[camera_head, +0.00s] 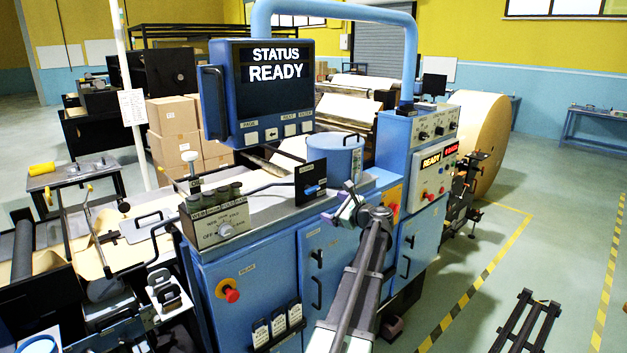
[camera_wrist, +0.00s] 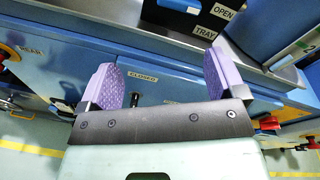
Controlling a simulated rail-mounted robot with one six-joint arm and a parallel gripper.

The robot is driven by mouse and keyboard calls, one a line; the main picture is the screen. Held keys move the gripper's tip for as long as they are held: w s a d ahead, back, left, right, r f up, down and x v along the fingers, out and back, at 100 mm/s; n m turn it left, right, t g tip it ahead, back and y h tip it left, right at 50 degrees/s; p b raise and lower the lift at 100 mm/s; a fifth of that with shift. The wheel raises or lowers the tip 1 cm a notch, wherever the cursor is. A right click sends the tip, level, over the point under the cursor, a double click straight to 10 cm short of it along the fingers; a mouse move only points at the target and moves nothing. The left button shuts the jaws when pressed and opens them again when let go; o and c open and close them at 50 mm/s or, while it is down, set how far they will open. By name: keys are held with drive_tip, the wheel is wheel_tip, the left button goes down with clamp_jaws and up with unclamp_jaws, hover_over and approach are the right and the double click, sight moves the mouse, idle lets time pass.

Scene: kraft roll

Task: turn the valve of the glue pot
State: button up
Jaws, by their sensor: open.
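The glue pot (camera_head: 338,158) is a blue drum on the steel top of the blue cabinet. In front of it stands a black plate (camera_head: 311,172) with a blue valve handle (camera_head: 313,189) that points to the right. In the wrist view, part of the handle (camera_wrist: 180,6) shows at the top edge, with labels "OPEN" and "TRAY" beside it. My gripper (camera_head: 347,202) is open and empty, with purple finger pads. It is to the right of and lower than the handle, apart from it. In the wrist view, my gripper (camera_wrist: 160,80) faces the cabinet edge and a "CLOSED" label.
A knob box (camera_head: 217,220) sits to the left. A red stop button (camera_head: 231,295) juts from the cabinet front (camera_head: 270,270). A control panel (camera_head: 430,180) stands to the right.

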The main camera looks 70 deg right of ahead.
sight(314, 189)
drive_tip(key=w+d+m, duration=0.1)
drive_tip(key=w+d, duration=0.1)
drive_tip(key=w, duration=0.1)
drive_tip(key=w+d+r+m+h, duration=0.1)
drive_tip(key=w+d+m, duration=0.1)
drive_tip(key=w, duration=0.1)
drive_tip(key=w+d+r+m, duration=0.1)
drive_tip(key=w+d+m, duration=0.1)
drive_tip(key=w, duration=0.2)
drive_tip(key=shift+d+t+h, duration=0.3)
drive_tip(key=shift+d+t, duration=0.1)
drive_tip(key=c, duration=0.9)
